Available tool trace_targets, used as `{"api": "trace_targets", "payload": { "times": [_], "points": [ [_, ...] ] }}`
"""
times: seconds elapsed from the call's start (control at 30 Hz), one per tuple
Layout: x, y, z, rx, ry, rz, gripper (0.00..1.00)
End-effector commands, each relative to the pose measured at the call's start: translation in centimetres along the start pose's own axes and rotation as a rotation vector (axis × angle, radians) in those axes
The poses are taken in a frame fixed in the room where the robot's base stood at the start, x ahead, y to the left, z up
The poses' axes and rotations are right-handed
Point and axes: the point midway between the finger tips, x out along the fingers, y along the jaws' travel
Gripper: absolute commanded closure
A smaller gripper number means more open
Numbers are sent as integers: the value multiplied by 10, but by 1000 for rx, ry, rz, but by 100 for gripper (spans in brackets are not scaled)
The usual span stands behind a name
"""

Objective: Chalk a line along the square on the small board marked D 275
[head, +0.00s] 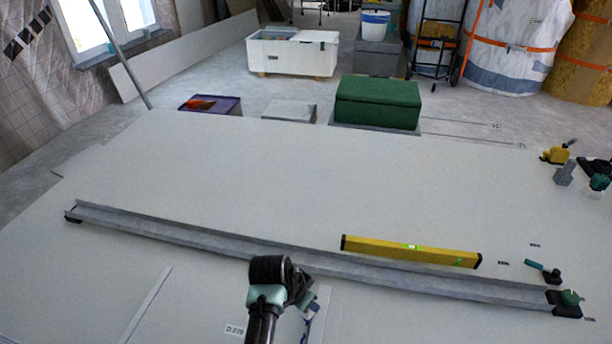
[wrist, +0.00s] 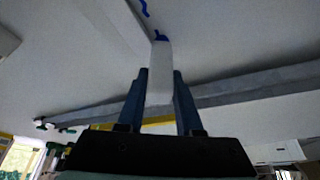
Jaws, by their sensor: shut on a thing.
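My gripper (head: 312,303) is over the small board near the front edge of the head view. In the wrist view my gripper (wrist: 160,95) is shut on a white chalk holder (wrist: 159,72) with a blue tip, which points at the board; I cannot tell whether it touches. The label D 275 (head: 235,329) lies left of my wrist. A pale straight strip, seemingly the square (wrist: 122,22), runs close beside the tip in the wrist view. A short wavy blue mark (wrist: 142,8) shows on the board near it. My arm hides part of the small board.
A long grey metal rail (head: 200,227) crosses the big pale panel (head: 270,175) behind my gripper. A yellow level (head: 410,251) lies beyond it. Clamps (head: 566,299) and tools sit at the right. A green box (head: 378,102) stands past the panel, whose middle is clear.

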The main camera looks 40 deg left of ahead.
Motion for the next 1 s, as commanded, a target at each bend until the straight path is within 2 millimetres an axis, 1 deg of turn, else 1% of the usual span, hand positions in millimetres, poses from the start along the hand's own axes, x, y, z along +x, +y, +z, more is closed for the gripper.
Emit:
{"api": "trace_targets", "payload": {
  "times": [0.17,0.53,0.77,1.0],
  "points": [
    [2,-1,-1,-1,-3,2,100],
    [7,-9,-15,0,-2,1,100],
    [8,-12,-19,-1,-2,1,100],
    [13,-17,-26,-1,-1,0,100]
  ]
}}
